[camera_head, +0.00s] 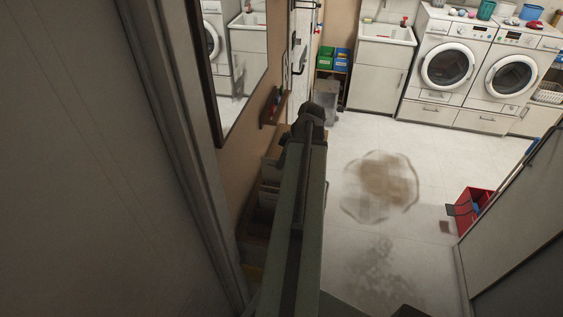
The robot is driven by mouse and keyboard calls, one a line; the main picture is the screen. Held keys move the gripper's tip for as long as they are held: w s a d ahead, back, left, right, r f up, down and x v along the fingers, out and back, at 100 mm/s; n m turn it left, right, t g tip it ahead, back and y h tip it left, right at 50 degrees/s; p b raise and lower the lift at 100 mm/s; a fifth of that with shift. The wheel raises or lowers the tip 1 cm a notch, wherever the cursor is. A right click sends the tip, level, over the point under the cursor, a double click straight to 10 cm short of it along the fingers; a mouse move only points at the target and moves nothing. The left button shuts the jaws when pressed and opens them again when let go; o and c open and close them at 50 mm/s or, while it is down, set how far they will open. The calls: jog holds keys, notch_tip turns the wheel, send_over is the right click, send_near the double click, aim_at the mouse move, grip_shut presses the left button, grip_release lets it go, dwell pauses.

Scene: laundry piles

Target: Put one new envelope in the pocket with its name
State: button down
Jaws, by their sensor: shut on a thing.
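My arm reaches up the middle of the head view and ends in a dark joint. I cannot make out the gripper's fingers or anything held in them. I see no envelope and no named pocket that I can identify. A small brown wall shelf (273,105) with a red item on it is fixed to the left wall, just left of my arm's far end. Any lettering there is too small to read.
Brown boxes (271,168) stand along the left wall, partly behind my arm. A brownish patch (383,184) lies on the pale floor. A red container (471,208) stands at right. A sink cabinet (378,75) and two washing machines (446,64) line the back. The middle floor is open.

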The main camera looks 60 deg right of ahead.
jog(key=shift+s+f+b, duration=0.1)
jog(key=shift+f+b, duration=3.95)
jog(key=shift+f, duration=0.4)
jog(key=c, duration=1.5)
grip_release()
jog(key=p+v, duration=0.7)
jog(key=shift+r, duration=0.3)
jog(key=shift+r+p, duration=0.3)
jog(key=shift+s+f, duration=0.1)
jog(key=shift+f, duration=0.05)
